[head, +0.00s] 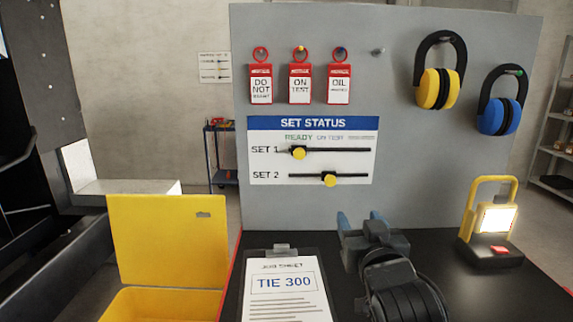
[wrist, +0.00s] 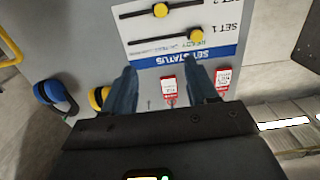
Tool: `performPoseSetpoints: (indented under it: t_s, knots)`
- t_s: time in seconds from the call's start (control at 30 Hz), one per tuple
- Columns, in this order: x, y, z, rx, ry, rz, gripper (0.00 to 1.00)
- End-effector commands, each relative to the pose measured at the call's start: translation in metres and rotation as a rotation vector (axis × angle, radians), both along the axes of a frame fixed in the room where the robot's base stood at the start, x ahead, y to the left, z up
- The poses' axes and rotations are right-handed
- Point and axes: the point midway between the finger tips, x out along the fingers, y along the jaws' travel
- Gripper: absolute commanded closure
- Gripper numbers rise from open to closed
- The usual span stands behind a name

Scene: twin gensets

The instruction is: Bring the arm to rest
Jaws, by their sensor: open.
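My gripper (head: 363,222) is in front of the grey panel, above the dark bench top, with its blue fingertips pointing toward the panel. In the wrist view my gripper (wrist: 165,88) shows its two blue fingers wide apart with nothing between them. The wrist picture is upside down relative to the head view. The set status board (head: 311,177) on the panel has two sliders. The SET 1 yellow knob (head: 298,153) is at the left, below READY. The SET 2 yellow knob (head: 329,180) is farther right, below ON TEST.
Three red tags (head: 300,84) and yellow (head: 438,88) and blue earmuffs (head: 498,116) hang on the panel. A lit work lamp (head: 493,220) stands right of my arm. A TIE 300 clipboard (head: 283,290) lies left of it, beside an open yellow box (head: 168,240).

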Motion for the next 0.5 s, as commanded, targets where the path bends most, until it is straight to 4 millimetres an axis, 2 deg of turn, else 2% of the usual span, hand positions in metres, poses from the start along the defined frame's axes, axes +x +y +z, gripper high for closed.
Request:
performPoseSetpoints:
  t_s: [0.03, 0.17, 0.27, 0.4, 0.5]
  knots:
    - [-0.008, -0.003, -0.014, -0.002, 0.009, 0.001, 0.42]
    - [-0.032, -0.009, -0.045, -0.008, 0.024, 0.008, 0.42]
    - [-0.058, -0.015, -0.076, -0.012, 0.04, 0.015, 0.42]
    - [-0.109, -0.026, -0.124, -0.019, 0.068, 0.025, 0.42]
    - [-0.148, -0.034, -0.152, -0.02, 0.085, 0.031, 0.42]
